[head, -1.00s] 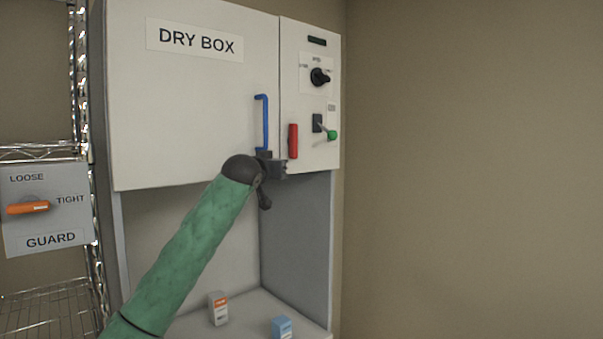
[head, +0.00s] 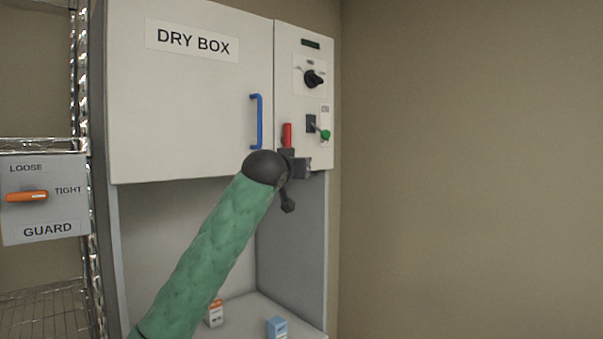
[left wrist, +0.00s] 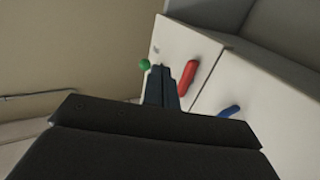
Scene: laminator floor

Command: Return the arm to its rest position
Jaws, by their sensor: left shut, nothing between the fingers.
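My left arm, in a green sleeve, reaches up from the bottom of the head view. Its left gripper (head: 304,168) is in front of the lower part of the dry box's control panel (head: 317,153), just below the red handle (head: 287,134). In the left wrist view the left gripper (left wrist: 161,70) has its fingers together with nothing between them. The red handle (left wrist: 187,78) shows just right of the fingertips, and the green-knobbed lever (left wrist: 144,64) just left. I cannot tell whether the gripper touches the panel. My right gripper is not in view.
The dry box door (head: 190,100) is closed, with a blue handle (head: 257,122). A black dial (head: 314,79) sits above the lever. Two small boxes, one orange and white (head: 214,313), one blue (head: 277,327), stand on the shelf below. A GUARD panel (head: 43,200) hangs left. The right side is open.

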